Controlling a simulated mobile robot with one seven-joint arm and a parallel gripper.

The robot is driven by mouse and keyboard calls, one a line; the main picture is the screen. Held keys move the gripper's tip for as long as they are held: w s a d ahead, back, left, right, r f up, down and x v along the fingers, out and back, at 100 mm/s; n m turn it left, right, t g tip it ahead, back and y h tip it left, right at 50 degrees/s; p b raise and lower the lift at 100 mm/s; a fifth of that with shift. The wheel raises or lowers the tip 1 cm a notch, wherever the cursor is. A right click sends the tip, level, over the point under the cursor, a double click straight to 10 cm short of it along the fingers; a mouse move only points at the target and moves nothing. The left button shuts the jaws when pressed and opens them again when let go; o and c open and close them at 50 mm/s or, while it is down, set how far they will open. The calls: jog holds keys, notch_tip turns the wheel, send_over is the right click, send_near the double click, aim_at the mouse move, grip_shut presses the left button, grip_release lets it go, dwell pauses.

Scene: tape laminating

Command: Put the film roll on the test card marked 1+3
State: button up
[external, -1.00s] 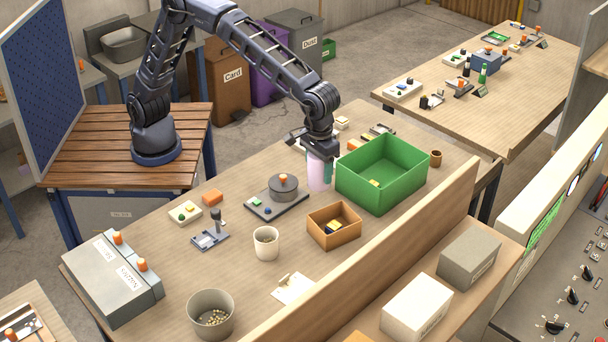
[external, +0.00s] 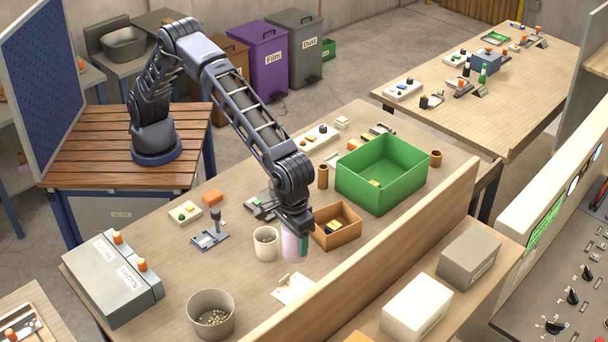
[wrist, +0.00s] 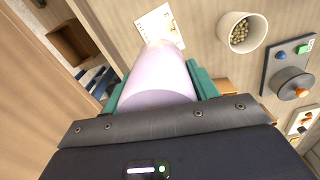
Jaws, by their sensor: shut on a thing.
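The film roll (external: 289,246) is a pale pink-lilac cylinder. My gripper (external: 296,238) is shut on it and holds it upright over the table, between the cup and the cardboard box. In the wrist view the film roll (wrist: 158,80) sits between the teal finger pads. A white card (external: 294,289) with a small pale piece on it lies on the table in front of the roll. It also shows in the wrist view (wrist: 153,20), just beyond the roll's far end, partly hidden by it. Its marking is too small to read.
A white cup of pellets (external: 265,244) stands close left of the roll, and a brown open box (external: 350,232) close right. A grey bucket (external: 211,298) is at front left. The wooden partition (external: 400,245) runs along the front edge. A green crate (external: 400,180) stands farther back.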

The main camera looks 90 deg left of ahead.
notch_tip(320, 180, down, 14)
jog(key=shift+r, duration=0.1)
dwell(0.5)
jog(key=o, duration=1.2)
jog(key=shift+c, duration=0.2)
